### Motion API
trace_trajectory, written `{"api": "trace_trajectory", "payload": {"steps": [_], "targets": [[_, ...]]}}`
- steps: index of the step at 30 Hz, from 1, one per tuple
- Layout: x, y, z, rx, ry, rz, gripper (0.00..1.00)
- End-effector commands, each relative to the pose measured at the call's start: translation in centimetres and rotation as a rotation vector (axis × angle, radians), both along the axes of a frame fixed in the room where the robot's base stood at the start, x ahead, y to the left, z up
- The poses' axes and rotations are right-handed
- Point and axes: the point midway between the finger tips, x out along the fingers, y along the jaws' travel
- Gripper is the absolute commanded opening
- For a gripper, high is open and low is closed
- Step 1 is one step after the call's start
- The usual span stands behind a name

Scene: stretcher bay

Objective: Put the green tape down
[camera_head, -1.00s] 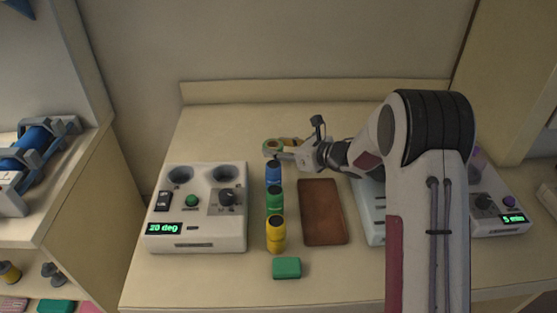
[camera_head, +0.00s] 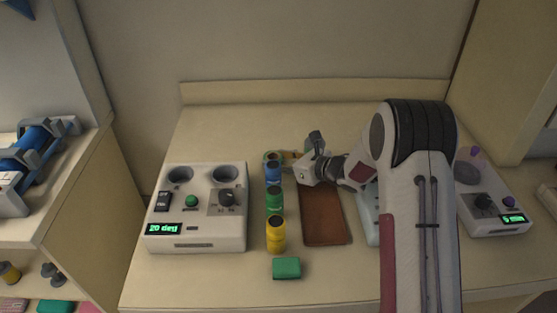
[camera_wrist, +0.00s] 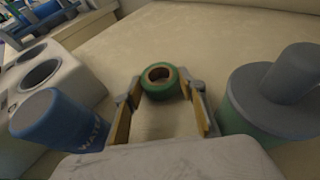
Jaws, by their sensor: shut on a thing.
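The green tape (camera_wrist: 160,82) is a roll with a tan core. It sits between the fingertips of my gripper (camera_wrist: 158,92), which is shut on it. In the head view the tape (camera_head: 272,155) shows just behind the blue bottle (camera_head: 273,174), partly covered by it. My gripper (camera_head: 287,158) reaches in from the right there, low over the back of the table. I cannot tell whether the tape touches the tabletop.
Green (camera_head: 274,198) and yellow (camera_head: 276,236) bottles stand in front of the blue one. A white device (camera_head: 205,243) stands left. A brown pad (camera_head: 323,222) lies right. In the wrist view a grey-topped container (camera_wrist: 275,100) is close right. The table behind is clear.

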Motion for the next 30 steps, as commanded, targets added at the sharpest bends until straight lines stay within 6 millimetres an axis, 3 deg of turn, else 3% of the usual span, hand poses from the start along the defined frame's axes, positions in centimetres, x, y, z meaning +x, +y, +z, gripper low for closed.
{"api": "trace_trajectory", "payload": {"steps": [13, 14, 15, 30], "targets": [[0.01, 0.01, -0.32, 0.0, -0.001, 0.0, 0.24], [0.01, 0.01, -0.34, 0.0, -0.001, 0.0, 0.43], [0.01, 0.01, -0.31, 0.0, -0.001, 0.0, 0.47], [-0.05, -0.1, 0.11, 0.0, -0.001, -0.001, 0.47]]}}
